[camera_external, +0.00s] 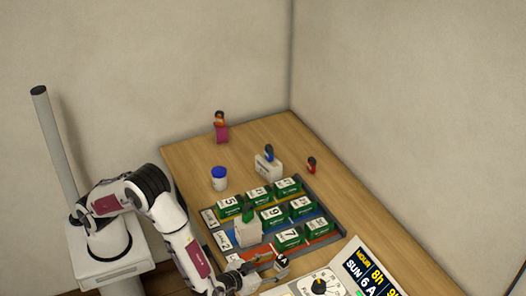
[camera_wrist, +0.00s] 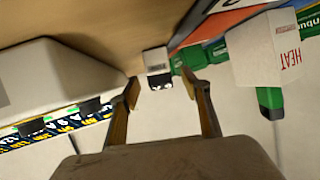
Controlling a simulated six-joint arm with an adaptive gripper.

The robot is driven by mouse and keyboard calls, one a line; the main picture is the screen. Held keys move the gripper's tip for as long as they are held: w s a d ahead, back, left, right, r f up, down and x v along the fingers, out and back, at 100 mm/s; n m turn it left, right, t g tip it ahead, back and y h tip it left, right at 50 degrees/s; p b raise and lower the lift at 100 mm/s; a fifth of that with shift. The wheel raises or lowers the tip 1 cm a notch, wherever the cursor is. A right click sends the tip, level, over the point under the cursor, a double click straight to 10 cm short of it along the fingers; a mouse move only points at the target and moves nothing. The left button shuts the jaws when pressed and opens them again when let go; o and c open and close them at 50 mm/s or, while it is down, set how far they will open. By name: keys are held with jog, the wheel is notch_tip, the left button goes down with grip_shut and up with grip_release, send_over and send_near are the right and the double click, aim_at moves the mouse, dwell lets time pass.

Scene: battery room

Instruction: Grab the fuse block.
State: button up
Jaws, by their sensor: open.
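A small pale block with a black face marked with a white letter (camera_external: 282,265) stands at the table's front; it looks like the fuse block, though I cannot be sure. It also shows in the wrist view (camera_wrist: 158,66), just beyond and between the fingertips. My gripper (camera_external: 271,267) is open, with its fingers on either side of the near space before this block. In the wrist view my gripper (camera_wrist: 166,92) has empty space between its two fingers. I cannot tell whether either finger touches the block.
A white control panel (camera_external: 303,287) with a dial and a display (camera_external: 372,277) lies close on the right. A tray (camera_external: 323,212) of green numbered blocks and a white HEAT block (camera_external: 248,233) stand behind. A blue-lidded jar (camera_external: 219,182) is farther back.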

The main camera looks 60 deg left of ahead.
aim_at(279, 264)
jog(key=shift+x, duration=2.5)
jog(key=shift+f, duration=0.1)
jog(key=c, duration=1.3)
